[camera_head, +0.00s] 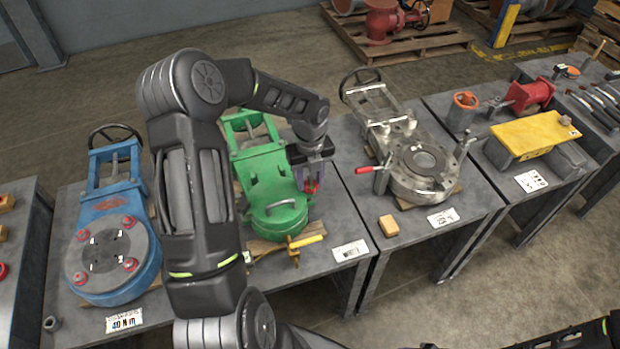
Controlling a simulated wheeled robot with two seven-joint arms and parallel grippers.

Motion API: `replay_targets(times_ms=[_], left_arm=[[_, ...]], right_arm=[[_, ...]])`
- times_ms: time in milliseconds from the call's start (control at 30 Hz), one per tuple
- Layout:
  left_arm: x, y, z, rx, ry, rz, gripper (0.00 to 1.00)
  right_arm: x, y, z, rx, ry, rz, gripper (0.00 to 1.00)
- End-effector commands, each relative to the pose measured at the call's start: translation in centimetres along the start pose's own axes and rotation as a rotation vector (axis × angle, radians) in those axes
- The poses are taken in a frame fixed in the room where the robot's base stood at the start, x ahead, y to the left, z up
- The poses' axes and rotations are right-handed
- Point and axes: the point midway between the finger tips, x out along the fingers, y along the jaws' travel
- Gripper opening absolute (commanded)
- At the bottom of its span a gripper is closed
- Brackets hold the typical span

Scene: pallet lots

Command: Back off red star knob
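A small red knob (311,188) shows at the right side of the green valve (268,192), on the middle bench. Its star shape is too small to make out. My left gripper (313,178) points down right over the knob, its fingers at or around it. The fingers are small and partly hidden, so I cannot tell whether they are open or shut, or touch the knob. My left arm crosses in front of the green valve's left side. My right gripper is not in view; only part of an arm of mine shows at the bottom right.
A blue valve (112,248) with red knobs stands at left. A yellow T-shaped tool (305,243) lies in front of the green valve. A grey valve (425,168) with a red-handled lever (366,170) and a yellow block (389,226) are to the right, then a yellow-topped part (535,135).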

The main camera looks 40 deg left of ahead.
Motion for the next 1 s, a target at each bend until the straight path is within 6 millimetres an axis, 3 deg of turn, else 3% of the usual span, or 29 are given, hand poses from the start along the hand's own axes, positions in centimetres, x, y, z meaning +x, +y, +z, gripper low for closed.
replay_targets(times_ms=[433, 1000], left_arm=[[-0.03, -0.01, 0.01, 0.0, 0.0, 0.0, 0.0], [0.05, 0.06, 0.02, -0.103, -0.001, 0.0, 0.0]], right_arm=[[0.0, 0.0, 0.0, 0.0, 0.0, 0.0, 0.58], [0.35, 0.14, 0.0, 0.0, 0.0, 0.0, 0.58]])
